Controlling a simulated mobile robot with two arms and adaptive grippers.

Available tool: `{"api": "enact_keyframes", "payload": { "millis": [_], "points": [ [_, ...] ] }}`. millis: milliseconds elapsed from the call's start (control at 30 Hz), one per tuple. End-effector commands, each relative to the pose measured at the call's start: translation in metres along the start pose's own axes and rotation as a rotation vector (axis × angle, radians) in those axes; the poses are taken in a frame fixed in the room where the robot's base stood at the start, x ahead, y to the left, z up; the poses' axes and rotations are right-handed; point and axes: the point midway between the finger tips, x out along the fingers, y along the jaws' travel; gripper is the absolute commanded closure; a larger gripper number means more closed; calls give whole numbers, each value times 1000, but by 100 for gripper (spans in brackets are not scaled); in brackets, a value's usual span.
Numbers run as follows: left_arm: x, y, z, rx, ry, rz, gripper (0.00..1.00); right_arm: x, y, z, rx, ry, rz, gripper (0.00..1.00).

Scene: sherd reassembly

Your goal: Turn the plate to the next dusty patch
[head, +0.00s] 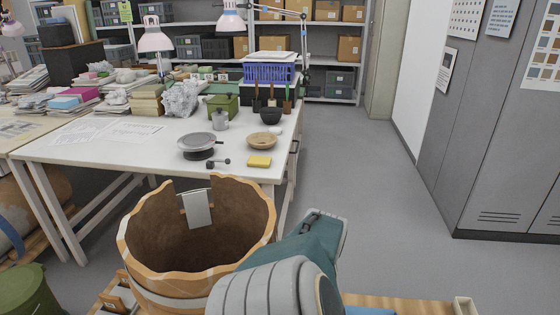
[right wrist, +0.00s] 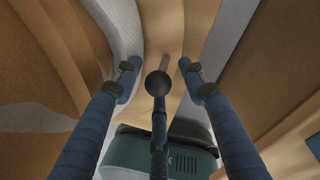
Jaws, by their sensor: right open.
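A large broken clay vessel (head: 140,225) with a jagged pale rim stands in front of me in the head view, a grey-white piece (head: 197,208) at its far inner wall. What lies under the vessel is mostly hidden, and I cannot make out a dusty patch. A grey round plate (head: 197,142) sits on a dark stand on the table behind. My right gripper (right wrist: 158,80) is open in the right wrist view, its blue fingers either side of a dark ball knob (right wrist: 158,84) on a thin stem; I cannot tell whether they touch. My left gripper is not in view.
The white table (head: 95,150) holds a yellow sponge (head: 259,161), a tan bowl (head: 262,141), a black bowl (head: 270,115) and a small dark dumbbell-shaped tool (head: 218,163). Grey cabinets (head: 490,130) stand at the right. The floor (head: 365,190) between is clear.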

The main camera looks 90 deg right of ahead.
Motion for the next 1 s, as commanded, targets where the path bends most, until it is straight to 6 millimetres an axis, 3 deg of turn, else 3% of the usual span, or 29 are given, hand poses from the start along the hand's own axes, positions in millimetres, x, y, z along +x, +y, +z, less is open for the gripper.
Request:
{"api": "enact_keyframes", "payload": {
  "millis": [167, 600, 1000],
  "points": [
    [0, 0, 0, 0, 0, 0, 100, -12, -2, 0, 1, 1, -2, 58],
    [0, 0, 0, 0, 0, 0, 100, -66, -4, -1, 2, 1, -4, 58],
    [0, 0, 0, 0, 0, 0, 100, -75, -1, -1, 0, 0, -1, 58]
  ]
}}
